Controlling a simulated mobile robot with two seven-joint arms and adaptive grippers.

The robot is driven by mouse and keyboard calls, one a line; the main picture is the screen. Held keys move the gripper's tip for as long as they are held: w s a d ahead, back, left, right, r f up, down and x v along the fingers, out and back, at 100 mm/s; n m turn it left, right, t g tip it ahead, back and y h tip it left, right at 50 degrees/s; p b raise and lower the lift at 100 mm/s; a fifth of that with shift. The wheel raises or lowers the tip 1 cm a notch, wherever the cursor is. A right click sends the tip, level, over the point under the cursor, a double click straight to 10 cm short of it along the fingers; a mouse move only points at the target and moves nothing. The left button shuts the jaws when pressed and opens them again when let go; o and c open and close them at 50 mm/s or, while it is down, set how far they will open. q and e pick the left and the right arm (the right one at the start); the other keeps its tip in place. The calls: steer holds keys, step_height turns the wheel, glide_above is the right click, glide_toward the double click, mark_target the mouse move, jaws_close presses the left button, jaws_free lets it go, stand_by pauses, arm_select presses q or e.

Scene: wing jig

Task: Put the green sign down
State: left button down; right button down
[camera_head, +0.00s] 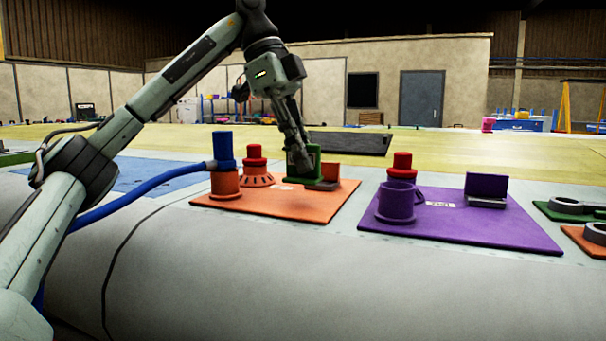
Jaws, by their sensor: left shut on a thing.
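The green sign (315,163) is a small upright green piece with a flat green foot, over the right part of the orange mat (285,206). My left gripper (304,163) comes down from above and is shut on the green sign. The fingers cover part of the sign. A low orange block (329,171) is right beside or behind the sign. I cannot tell whether the sign's foot touches the mat or the block. My right gripper is not in view.
Left of the sign stand an orange holder with a red knob (255,165) and an orange cup with a blue hose plug (223,150). The purple mat (455,228) on the right bears a purple cup (396,202), a red-topped piece and a purple sign (486,188). A dark panel (350,143) lies behind.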

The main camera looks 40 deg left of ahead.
mark_target(304, 176)
arm_select(q)
steer(key=shift+f, duration=1.6)
steer(key=shift+f, duration=0.15)
steer(key=c, duration=1.6)
jaws_free()
steer(key=v, duration=1.2)
